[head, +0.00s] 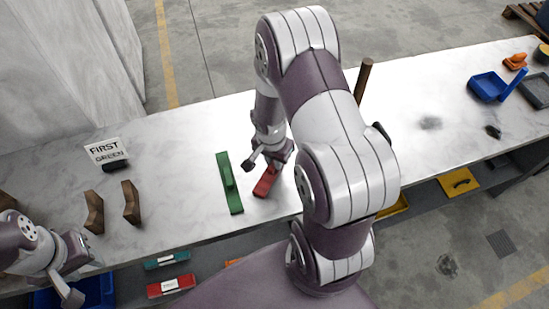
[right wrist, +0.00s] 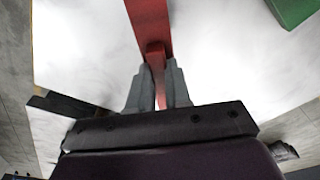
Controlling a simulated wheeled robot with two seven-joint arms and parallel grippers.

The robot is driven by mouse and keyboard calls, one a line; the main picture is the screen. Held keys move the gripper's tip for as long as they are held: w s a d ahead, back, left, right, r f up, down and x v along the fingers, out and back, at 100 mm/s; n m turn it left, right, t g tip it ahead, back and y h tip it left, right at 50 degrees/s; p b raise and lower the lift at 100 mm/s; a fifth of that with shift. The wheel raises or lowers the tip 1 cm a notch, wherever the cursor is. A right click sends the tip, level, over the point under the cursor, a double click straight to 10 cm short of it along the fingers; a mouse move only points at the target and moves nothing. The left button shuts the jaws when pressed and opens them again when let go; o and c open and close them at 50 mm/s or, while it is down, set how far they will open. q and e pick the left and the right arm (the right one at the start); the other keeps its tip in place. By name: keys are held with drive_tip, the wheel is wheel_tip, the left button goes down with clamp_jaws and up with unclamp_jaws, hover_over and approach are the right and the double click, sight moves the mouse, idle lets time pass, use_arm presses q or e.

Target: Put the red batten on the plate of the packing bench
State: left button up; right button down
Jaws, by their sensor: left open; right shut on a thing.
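The red batten (head: 264,184) is at the front middle of the white marble-topped bench, partly hidden by my right gripper (head: 270,160). In the right wrist view, my right gripper (right wrist: 158,88) is shut on the raised grip of the red batten (right wrist: 150,20). I cannot tell whether the batten touches the bench. A green batten (head: 229,188) with a raised grip lies just left of it; its corner (right wrist: 293,10) shows in the right wrist view. My left gripper (head: 74,270) is open and empty at the lower left. I cannot make out the plate for certain.
A sign reading FIRST GREEN (head: 106,150) stands at the left, behind two brown wooden blocks (head: 94,212) (head: 131,203). A brown post (head: 363,80) rises behind my right arm. Bench between blocks and green batten is clear.

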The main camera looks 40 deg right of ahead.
sight(270, 168)
drive_tip(key=shift+s+f, duration=0.1)
drive_tip(key=shift+f, duration=0.05)
drive_tip(key=c, duration=1.1)
unclamp_jaws()
drive_tip(key=shift+o, duration=0.2)
wheel_tip(270, 168, up, 12)
drive_tip(key=a+r, duration=0.1)
drive_tip(key=a, duration=0.1)
drive_tip(key=s+a+n, duration=0.2)
drive_tip(key=a+n, duration=0.2)
drive_tip(key=n, duration=0.2)
drive_tip(key=s+a+r+n+y, duration=0.1)
drive_tip(key=s+a+n, duration=0.2)
drive_tip(key=a+n, duration=0.2)
drive_tip(key=shift+s+r+n+t, duration=0.3)
drive_tip(key=shift+n+t, duration=0.1)
drive_tip(key=shift+n, duration=0.5)
